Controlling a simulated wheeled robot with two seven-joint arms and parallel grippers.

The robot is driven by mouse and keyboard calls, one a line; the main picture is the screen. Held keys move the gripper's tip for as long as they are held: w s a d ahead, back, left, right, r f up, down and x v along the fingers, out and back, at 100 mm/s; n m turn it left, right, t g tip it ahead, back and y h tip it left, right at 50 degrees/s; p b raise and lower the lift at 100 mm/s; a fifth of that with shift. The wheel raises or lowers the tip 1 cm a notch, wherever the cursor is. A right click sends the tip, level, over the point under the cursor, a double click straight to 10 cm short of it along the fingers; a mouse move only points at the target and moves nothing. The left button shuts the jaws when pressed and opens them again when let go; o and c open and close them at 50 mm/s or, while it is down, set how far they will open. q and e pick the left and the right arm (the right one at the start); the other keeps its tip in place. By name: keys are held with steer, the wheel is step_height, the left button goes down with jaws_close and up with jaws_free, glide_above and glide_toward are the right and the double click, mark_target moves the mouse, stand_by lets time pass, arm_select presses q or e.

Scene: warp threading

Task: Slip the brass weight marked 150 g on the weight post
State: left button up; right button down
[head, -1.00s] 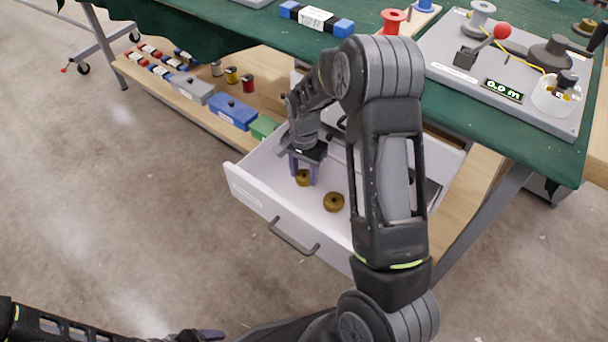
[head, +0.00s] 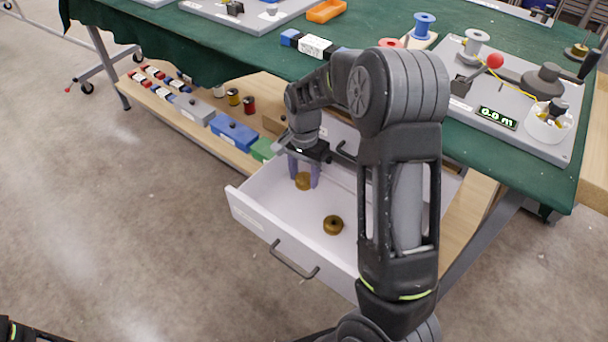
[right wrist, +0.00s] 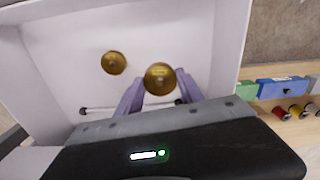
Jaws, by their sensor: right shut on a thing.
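My right gripper (head: 303,177) reaches down into an open white drawer (head: 262,208). Its purple fingers are shut on a brass weight (head: 303,182), a round disc that also shows between the fingertips in the right wrist view (right wrist: 160,78). A second brass weight (head: 333,225) lies on the drawer floor, apart from the gripper, and shows left of the held one in the right wrist view (right wrist: 114,63). The markings on both are too small to read. My left gripper is out of view.
The green-covered table (head: 395,30) lies above and behind the drawer. A grey device board (head: 520,110) with a display, a red-knobbed lever and spools sits on its right. A lower shelf (head: 215,135) holds blue and green boxes and spools. My right arm hides part of the drawer.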

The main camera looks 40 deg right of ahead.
arm_select(q)
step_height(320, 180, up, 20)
steer(key=p, duration=1.9)
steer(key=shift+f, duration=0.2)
arm_select(e)
steer(key=a+r+n, duration=0.6)
steer(key=a, duration=0.2)
steer(key=a+r+n, duration=0.5)
steer(key=a+n, duration=0.2)
steer(key=a, duration=0.2)
steer(key=shift+r, duration=0.4)
steer(key=shift+a, duration=0.1)
